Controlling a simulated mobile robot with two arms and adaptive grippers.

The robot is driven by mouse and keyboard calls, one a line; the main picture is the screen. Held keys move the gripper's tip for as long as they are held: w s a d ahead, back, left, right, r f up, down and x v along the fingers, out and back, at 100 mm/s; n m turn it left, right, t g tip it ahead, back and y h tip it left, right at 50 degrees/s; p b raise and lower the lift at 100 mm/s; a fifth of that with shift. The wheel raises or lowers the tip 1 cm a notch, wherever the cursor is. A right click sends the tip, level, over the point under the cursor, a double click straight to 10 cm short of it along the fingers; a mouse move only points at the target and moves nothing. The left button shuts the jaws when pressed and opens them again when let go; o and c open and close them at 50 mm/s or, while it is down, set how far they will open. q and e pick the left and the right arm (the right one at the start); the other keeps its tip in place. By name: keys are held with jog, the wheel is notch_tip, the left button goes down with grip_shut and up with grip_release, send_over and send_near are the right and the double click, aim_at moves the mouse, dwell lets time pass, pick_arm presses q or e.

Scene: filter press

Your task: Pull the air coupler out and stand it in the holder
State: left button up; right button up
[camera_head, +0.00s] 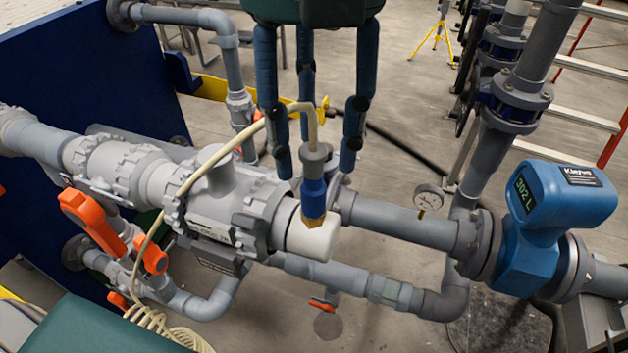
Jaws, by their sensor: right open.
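The air coupler (313,192) has a grey top, a blue sleeve and a brass tip. It stands nearly upright, and its tip overlaps a white cylindrical part (313,239) at the end of the grey valve body. I cannot tell whether the tip is seated in it. A cream hose (187,181) runs from the coupler's top to a coil at the lower left. My right gripper (316,160) comes down from above. Its dark fingers are open and spread around the coupler's upper part, with visible gaps at both sides. No holder can be clearly made out. My left gripper is not visible.
Grey pipes and valves cross the middle. Orange handles (93,222) stick out at the left. A pressure gauge (428,197) and a blue flow meter (560,203) stand at the right. A dark blue panel (70,90) is behind the pipes at the left.

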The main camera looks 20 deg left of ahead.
aim_at(313, 189)
notch_tip(313, 189, down, 7)
jog(key=b, duration=0.4)
jog(key=shift+r+b, duration=0.2)
jog(key=shift+b, duration=0.2)
jog(key=shift+f+b, duration=0.5)
jog(key=shift+f, duration=0.1)
jog(key=shift+c, duration=0.3)
grip_shut()
jog(key=shift+r, duration=0.1)
jog(key=shift+r, duration=0.1)
